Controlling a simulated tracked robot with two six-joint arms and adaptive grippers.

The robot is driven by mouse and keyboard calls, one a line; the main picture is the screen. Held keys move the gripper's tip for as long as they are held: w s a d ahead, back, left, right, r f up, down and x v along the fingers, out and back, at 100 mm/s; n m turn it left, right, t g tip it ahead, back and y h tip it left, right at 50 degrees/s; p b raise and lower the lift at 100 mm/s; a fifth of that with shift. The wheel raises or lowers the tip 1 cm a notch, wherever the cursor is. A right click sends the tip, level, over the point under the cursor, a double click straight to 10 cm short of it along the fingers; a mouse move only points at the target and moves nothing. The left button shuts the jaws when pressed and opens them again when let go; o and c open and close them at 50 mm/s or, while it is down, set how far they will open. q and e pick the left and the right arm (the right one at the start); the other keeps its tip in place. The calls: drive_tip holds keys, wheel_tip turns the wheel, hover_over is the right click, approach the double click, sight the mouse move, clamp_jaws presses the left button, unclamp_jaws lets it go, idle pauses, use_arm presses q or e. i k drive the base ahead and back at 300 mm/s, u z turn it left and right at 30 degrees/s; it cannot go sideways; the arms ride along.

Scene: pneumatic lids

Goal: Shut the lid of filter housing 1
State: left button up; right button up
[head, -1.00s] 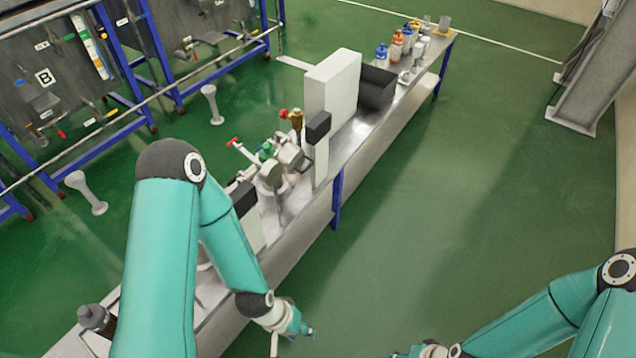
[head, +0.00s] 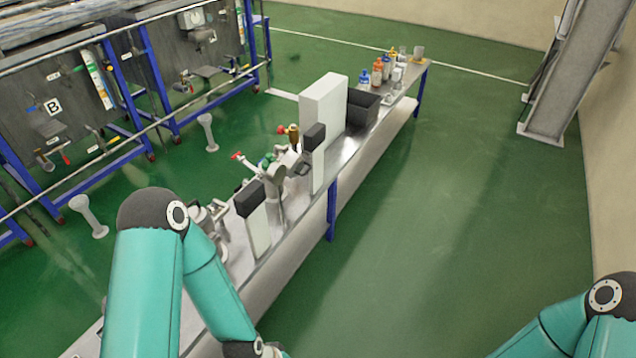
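Along the narrow metal bench stands a cluster of metal fittings (head: 277,185) with a round, upright, lid-like part. Beside it are two upright white panels topped with black blocks, a near one (head: 257,228) and a far one (head: 317,165). No number is readable, so I cannot tell which part is filter housing 1 or how its lid stands. My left arm (head: 150,290) partly covers the near bench. Both grippers are below the picture edge. My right arm (head: 560,330) is at the lower right, away from the bench.
A tall white box (head: 323,105) and a dark open bin (head: 362,108) stand farther along the bench. Several bottles (head: 377,72) are at its far end. A blue-framed rack (head: 150,80) is at the left. The green floor right of the bench (head: 430,220) is clear.

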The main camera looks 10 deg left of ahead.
sight(294, 162)
drive_tip(key=u, duration=0.15)
drive_tip(key=i, duration=0.9)
drive_tip(key=z, duration=0.05)
